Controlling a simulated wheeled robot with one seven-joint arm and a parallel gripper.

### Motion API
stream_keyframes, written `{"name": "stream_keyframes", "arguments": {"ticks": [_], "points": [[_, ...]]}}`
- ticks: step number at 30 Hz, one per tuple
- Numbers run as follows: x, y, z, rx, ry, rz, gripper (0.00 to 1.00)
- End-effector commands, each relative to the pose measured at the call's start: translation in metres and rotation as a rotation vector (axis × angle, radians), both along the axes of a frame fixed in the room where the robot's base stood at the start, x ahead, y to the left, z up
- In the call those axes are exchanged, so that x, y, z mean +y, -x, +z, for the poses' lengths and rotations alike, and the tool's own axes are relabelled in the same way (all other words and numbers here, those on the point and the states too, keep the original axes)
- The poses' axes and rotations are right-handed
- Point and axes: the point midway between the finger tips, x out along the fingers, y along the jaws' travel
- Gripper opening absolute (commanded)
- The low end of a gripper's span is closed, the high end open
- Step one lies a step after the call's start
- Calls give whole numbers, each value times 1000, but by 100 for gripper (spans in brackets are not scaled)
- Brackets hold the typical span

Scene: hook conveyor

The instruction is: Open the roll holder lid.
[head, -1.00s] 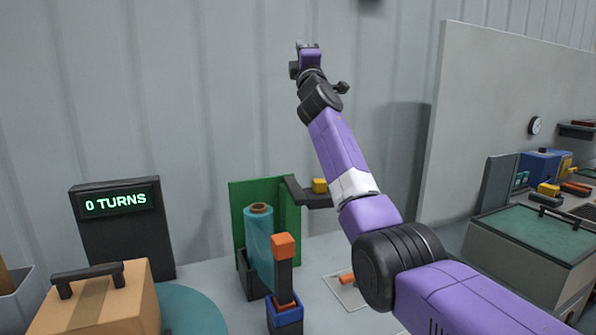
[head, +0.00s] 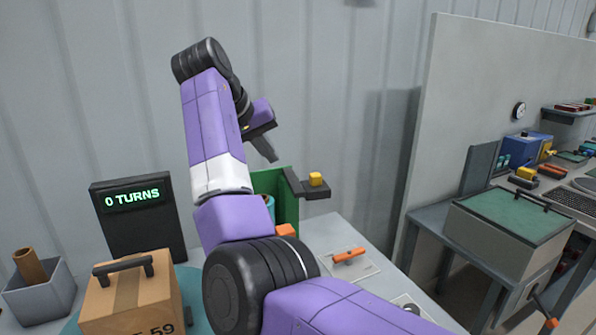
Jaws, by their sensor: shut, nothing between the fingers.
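The roll holder's green panels (head: 286,196) stand upright behind and beside a teal roll (head: 269,205), most of which my arm hides. A dark bracket (head: 293,182) reaches right from the green panel and carries a yellow block (head: 315,179) at its end. An orange block (head: 286,230) shows low in front of the roll, partly behind my arm. I cannot clearly tell which part is the lid. My gripper (head: 269,152) is shut and empty, pointing down and right, just above the green panel in the picture and apart from the yellow block.
A cardboard box (head: 120,305) with a black handle sits on a teal turntable (head: 192,290) at lower left. Behind it stands a display (head: 135,215) reading "0 TURNS". An orange handle (head: 350,256) lies on a plate right of the holder. A green-topped cabinet (head: 520,215) stands at right.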

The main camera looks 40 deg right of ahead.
Motion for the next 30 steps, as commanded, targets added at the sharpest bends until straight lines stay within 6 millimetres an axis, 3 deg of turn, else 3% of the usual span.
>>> {"name": "stream_keyframes", "arguments": {"ticks": [7, 20, 30], "points": [[-5, 3, -17, 14, -23, -13, 0], [-53, -7, -81, 14, -21, -12, 0], [-87, 9, -82, 10, -20, -12, 0]]}}
